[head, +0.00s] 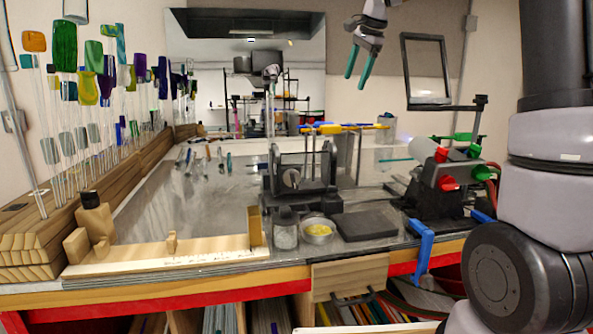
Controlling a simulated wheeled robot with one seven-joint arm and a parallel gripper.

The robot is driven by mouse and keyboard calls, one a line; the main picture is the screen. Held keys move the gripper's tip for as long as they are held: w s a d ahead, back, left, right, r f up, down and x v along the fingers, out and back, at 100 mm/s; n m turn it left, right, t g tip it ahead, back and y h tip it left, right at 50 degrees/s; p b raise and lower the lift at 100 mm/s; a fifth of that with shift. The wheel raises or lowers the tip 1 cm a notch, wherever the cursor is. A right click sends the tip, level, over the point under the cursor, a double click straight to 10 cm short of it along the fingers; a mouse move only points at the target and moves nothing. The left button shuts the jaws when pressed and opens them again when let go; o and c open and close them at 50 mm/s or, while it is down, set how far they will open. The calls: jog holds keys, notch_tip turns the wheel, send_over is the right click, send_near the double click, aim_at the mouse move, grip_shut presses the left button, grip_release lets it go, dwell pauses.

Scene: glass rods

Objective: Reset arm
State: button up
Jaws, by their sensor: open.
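My gripper (358,66) is at the top of the head view, right of the middle. Its two teal fingers point down and stand apart, with nothing between them. It hangs in the air in front of the back wall, clear of the workbench (160,215) below. Glass rods with coloured ends (65,45) stand in a wooden rack (150,155) along the left side of the bench. A teal rod (398,160) shows at the right of the bench.
A dark metal fixture (300,175) stands mid-bench. A burner with red and green knobs (447,170) is to its right. A jar (285,230), a small bowl (318,230) and a dark slab (366,226) sit near the front edge. A wooden ruler stand (170,255) lies front left.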

jog(key=s+d+n+t, duration=0.1)
jog(key=s+d+n, duration=0.1)
jog(key=s, duration=0.7)
jog(key=s+d+n, duration=0.2)
jog(key=s, duration=0.6)
jog(key=s+d+f+n, duration=0.1)
jog(key=s+f+n, duration=0.1)
jog(key=s+f, duration=0.2)
jog(key=s+d+f+n+t, duration=0.1)
jog(key=s+f, duration=0.3)
jog(key=s, duration=0.7)
jog(key=shift+s+d+n, duration=0.15)
jog(key=shift+n, duration=0.45)
